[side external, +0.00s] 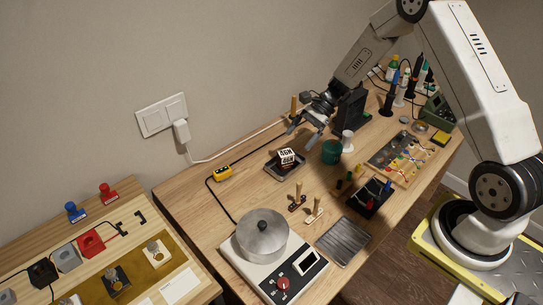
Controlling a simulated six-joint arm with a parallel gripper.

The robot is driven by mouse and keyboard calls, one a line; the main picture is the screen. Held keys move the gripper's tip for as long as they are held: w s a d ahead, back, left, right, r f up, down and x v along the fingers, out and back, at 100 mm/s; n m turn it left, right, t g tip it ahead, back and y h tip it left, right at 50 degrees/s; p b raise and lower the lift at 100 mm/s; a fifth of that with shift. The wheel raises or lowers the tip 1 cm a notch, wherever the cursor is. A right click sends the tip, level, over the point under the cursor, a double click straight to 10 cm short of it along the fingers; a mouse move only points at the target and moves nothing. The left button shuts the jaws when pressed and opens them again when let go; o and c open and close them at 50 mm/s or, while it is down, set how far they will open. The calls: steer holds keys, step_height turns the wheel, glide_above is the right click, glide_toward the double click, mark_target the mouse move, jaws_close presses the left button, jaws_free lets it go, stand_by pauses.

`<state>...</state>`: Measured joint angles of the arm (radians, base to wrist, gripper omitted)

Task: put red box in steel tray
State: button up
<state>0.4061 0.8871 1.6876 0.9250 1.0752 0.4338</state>
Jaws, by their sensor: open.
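My gripper (304,134) is open, its fingers pointing down over the back of the workbench. It is above and slightly right of a small dark tray (272,167) that holds a black-and-white lettered block (287,156). A flat, brushed grey metal piece (343,242), which looks like the steel tray, lies near the front edge of the bench. A red, box-like item (90,242) sits on the left table, far from my gripper. I cannot tell for certain that it is the red box. The space between my fingers looks empty.
A steel pot (262,235) stands on a white hot plate (274,268). A black tray (369,198) holds small coloured parts. A green cup (331,152) and a white cylinder (347,140) stand right of my gripper. A yellow device (222,173) lies at the left.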

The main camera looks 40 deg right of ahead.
steer(key=s+a+r+n+h, duration=0.3)
steer(key=s+r+n+h, duration=0.1)
steer(key=s+n, duration=0.4)
steer(key=s+a+r+n+t+h, duration=0.1)
steer(key=s+a+r+n+h, duration=0.2)
steer(key=s+n, duration=0.6)
step_height(320, 180, up, 2)
steer(key=shift+r+h, duration=0.1)
steer(key=shift+h, duration=1.1)
